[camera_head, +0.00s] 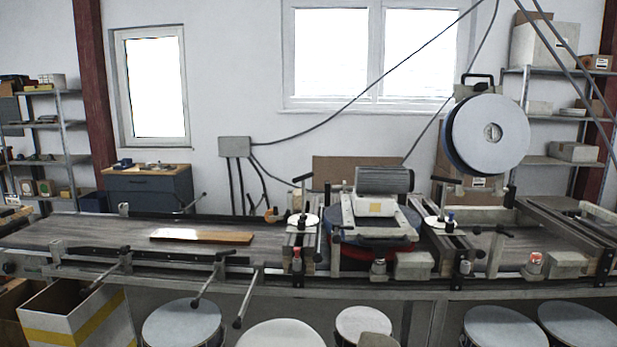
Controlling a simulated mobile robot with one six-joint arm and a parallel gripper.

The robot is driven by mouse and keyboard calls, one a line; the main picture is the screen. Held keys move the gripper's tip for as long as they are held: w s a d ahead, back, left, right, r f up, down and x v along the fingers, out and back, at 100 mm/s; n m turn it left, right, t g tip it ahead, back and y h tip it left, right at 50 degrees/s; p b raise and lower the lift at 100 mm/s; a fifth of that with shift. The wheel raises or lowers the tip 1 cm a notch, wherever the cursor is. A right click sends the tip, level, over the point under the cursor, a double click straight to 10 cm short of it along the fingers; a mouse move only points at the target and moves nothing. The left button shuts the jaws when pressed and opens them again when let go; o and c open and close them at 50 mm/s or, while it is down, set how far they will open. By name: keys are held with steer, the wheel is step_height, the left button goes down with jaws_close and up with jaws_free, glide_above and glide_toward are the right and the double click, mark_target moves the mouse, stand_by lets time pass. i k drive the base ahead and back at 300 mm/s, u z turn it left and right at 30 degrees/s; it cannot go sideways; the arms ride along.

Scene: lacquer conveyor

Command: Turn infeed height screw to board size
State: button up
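A brown wooden board (225,238) lies flat on the left part of the conveyor (75,232), left of the machine. A white dial disc (302,220) with a black T-handle (303,179) on an upright stem stands at the machine's left end; this looks like the infeed height screw. A similar disc (440,223) with a T-handle (448,181) stands at the right end. Any scale marks are too small to read. My gripper is not in view.
A motor (384,180) sits between the two discs, with a large grey reel (490,133) behind to the right. Rods with dark knobs (238,322) stick out in front of the conveyor. Several round lidded drums (182,322) and an open box (75,312) stand below.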

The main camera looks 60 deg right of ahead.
mark_target(302, 179)
steer(key=u, duration=0.05)
steer(key=i, duration=1)
steer(key=z, duration=0.05)
